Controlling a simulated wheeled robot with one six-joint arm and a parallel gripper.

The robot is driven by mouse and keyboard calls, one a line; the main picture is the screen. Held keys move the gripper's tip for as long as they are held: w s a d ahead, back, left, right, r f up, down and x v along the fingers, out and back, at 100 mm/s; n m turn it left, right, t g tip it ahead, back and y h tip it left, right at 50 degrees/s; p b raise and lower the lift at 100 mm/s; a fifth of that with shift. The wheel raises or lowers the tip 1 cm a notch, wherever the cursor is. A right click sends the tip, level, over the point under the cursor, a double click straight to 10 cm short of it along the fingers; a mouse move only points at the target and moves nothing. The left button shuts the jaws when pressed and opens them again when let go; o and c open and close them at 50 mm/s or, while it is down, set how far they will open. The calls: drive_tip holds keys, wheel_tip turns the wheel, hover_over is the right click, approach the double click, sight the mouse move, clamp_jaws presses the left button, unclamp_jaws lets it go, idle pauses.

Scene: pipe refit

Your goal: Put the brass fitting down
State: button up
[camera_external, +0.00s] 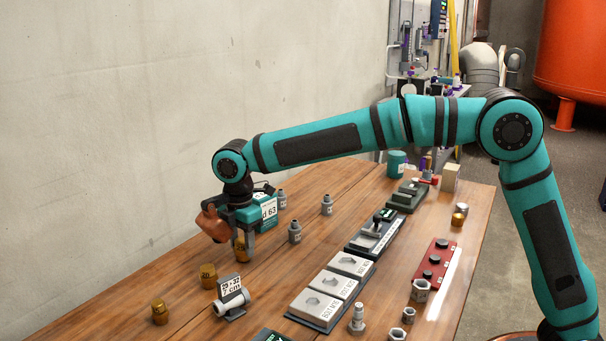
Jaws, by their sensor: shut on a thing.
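My gripper (240,238) points down over the left part of the wooden table (130,282). It is shut on a brass fitting (239,253), which shows between the fingers. Whether the fitting touches the table is hard to tell. Two more brass-coloured fittings stand to the left and front: one fitting (208,276) near the gripper and another fitting (160,312) closer to the table's front. A small brass piece (459,217) stands at the right side of the table.
A grey pipe piece with a label card (231,297) lies in front of the gripper. Grey fittings (294,232) stand to its right. Grey blocks in a tray (318,302) and a red panel (432,262) lie further right. A teal box (266,212) is close behind the gripper.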

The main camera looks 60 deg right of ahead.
sight(242, 240)
drive_tip(key=shift+f, duration=0.25)
drive_tip(key=o, duration=1.1)
drive_tip(key=shift+c, duration=0.2)
wheel_tip(242, 240, up, 12)
drive_tip(key=shift+r, duration=0.1)
